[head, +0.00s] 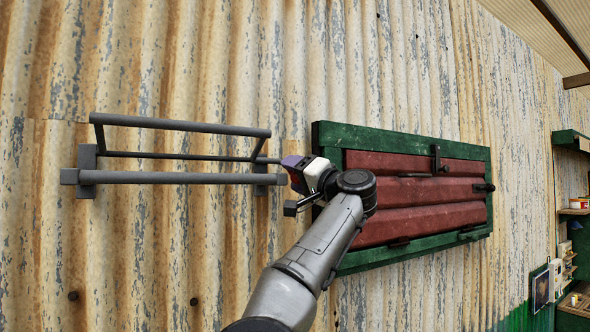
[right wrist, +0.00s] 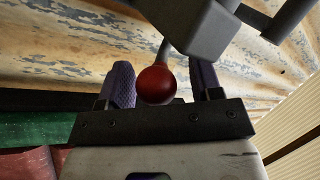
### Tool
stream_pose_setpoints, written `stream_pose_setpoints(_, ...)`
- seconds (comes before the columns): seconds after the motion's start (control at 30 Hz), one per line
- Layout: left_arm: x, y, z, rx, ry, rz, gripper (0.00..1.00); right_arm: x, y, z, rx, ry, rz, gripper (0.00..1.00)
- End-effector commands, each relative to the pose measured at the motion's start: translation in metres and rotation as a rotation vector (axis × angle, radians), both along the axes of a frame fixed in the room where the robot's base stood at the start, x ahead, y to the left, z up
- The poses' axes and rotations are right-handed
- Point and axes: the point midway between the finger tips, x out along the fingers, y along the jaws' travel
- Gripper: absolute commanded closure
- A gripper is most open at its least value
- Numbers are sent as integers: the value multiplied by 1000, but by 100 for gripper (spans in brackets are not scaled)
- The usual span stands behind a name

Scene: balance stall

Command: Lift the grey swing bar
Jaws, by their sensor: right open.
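The grey swing bar assembly (head: 180,178) is mounted on the corrugated wall at the left of the head view. It has a thick front bar, a raised upper bar (head: 180,125) on short arms, and a thinner rod behind. I cannot tell for sure which bar swings. My right gripper (head: 286,163) is at the assembly's right end. In the right wrist view, a red ball knob (right wrist: 157,85) on a thin stem lies between the open purple fingers, beside a grey block (right wrist: 190,22). I cannot tell whether the fingers touch the knob. My left gripper is out of view.
A green-framed hatch with red panels (head: 415,195) is on the wall just right of my right gripper, with dark latches. Shelves with small items (head: 572,211) stand at the far right.

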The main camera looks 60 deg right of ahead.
Motion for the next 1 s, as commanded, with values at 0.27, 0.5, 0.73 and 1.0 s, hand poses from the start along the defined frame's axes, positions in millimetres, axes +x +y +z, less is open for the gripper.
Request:
stream_pose_setpoints(0.27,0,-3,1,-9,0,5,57,3,-1,0,0,0,0,41)
stream_pose_setpoints(0.5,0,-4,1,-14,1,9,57,3,-1,0,0,0,0,53)
stream_pose_setpoints(0.73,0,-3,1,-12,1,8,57,3,-1,1,0,0,0,76)
stream_pose_setpoints(1.0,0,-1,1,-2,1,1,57,3,0,1,0,-1,1,100)
